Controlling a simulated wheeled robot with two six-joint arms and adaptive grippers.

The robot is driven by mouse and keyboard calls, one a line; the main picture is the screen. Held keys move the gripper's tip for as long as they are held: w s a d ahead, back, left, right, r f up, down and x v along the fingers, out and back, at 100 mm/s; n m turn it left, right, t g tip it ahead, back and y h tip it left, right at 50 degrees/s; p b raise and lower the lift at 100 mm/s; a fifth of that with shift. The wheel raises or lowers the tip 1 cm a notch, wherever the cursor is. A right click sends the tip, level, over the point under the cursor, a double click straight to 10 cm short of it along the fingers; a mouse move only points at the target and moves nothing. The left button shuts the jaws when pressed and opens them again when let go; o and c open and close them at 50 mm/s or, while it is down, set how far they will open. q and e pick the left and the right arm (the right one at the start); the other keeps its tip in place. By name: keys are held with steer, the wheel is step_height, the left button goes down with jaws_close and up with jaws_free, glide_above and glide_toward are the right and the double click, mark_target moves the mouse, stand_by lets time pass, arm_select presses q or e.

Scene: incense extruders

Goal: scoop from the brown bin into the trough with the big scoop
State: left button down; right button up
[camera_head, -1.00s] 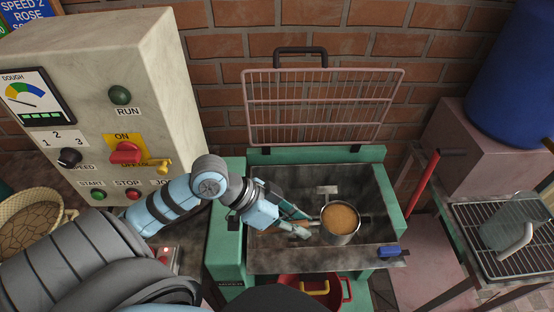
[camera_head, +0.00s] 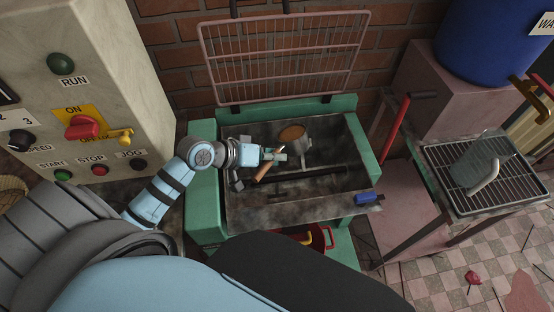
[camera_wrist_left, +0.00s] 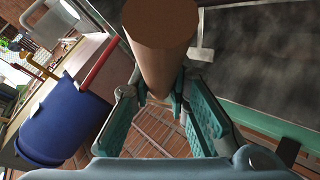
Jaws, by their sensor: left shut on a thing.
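In the left wrist view the round end of the brown handle (camera_wrist_left: 160,45) rises between the fingers (camera_wrist_left: 172,105); the cup is hidden there. Whether any material has left the scoop I cannot tell. A light wicker container (camera_head: 12,192) is mostly cut off at the left edge. My right gripper is out of view.
A wire guard (camera_head: 285,55) stands raised behind the trough. A control cabinet (camera_head: 110,50) is close on the left. A blue handle (camera_head: 368,197) is at the trough's front right. A rack with a clear jug (camera_head: 478,165) and a blue barrel (camera_head: 485,45) are right.

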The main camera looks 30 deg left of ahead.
arm_select(q)
steer(key=n+t+h+b, duration=0.1)
steer(key=n+h+b, duration=0.1)
steer(key=n+b, duration=0.1)
steer(key=f+n+t+h+b, duration=0.1)
steer(key=n+h+b, duration=0.2)
steer(key=b, duration=0.2)
steer(key=a+n+t+h+b, duration=0.1)
steer(key=n+h+b, duration=0.1)
steer(key=n+b, duration=0.1)
steer(key=shift+f+t+h+b, duration=0.15)
steer(key=shift+t+h+b, duration=0.2)
steer(key=shift+b, duration=0.55)
